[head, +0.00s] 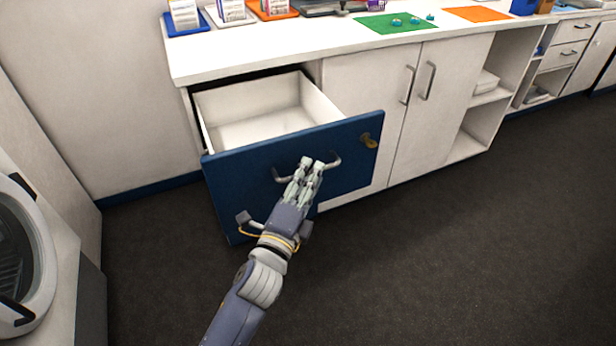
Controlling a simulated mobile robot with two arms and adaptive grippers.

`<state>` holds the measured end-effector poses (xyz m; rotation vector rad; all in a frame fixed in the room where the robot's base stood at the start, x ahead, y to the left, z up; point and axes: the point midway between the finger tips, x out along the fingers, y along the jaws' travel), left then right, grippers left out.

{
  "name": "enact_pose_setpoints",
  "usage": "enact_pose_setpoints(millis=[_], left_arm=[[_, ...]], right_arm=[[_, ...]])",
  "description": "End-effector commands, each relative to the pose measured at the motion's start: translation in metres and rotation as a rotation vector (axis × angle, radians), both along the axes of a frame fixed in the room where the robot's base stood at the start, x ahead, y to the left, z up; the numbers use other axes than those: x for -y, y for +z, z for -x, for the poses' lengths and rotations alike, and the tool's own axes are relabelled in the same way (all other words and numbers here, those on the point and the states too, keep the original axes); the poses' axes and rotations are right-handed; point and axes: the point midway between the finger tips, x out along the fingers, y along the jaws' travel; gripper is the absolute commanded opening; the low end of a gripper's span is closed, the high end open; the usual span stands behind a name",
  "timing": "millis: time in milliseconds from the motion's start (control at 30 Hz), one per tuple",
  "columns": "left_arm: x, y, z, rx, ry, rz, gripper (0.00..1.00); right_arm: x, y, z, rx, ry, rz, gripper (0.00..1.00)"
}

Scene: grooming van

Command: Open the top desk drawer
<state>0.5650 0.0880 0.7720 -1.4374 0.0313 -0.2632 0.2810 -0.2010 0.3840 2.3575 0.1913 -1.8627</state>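The top desk drawer (229,173) has a blue front and stands pulled out of the white desk at the left. Its white inside (258,122) shows and looks empty. A grey bar handle (333,163) runs across the front. My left gripper (311,165) is at the middle of this handle, its fingers over the bar and hiding part of it. The fingertips look close together, but whether they are closed around the bar is hard to see. My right gripper is not in view.
White cupboard doors (448,98) and open shelves continue to the right. A second handle (246,219) shows low on the blue front, partly behind my arm. A white round-doored machine (43,250) stands at the left. The dark floor (450,260) is clear.

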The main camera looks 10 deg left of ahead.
Motion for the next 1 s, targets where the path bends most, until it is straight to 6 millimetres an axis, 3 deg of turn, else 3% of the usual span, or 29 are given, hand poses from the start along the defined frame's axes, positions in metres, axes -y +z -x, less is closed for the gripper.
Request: enact_pose_setpoints(millis=[267, 700, 1000], left_arm=[[-0.002, -0.002, 0.011, -0.001, 0.0, 0.0, 0.3], [-0.018, -0.013, 0.087, -0.004, 0.001, 0.002, 0.3], [-0.023, -0.016, 0.114, -0.001, 0.001, 0.001, 0.3]], right_arm=[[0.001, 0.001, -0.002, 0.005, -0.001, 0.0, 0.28], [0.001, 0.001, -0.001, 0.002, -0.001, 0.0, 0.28], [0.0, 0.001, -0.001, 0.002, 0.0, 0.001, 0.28]])
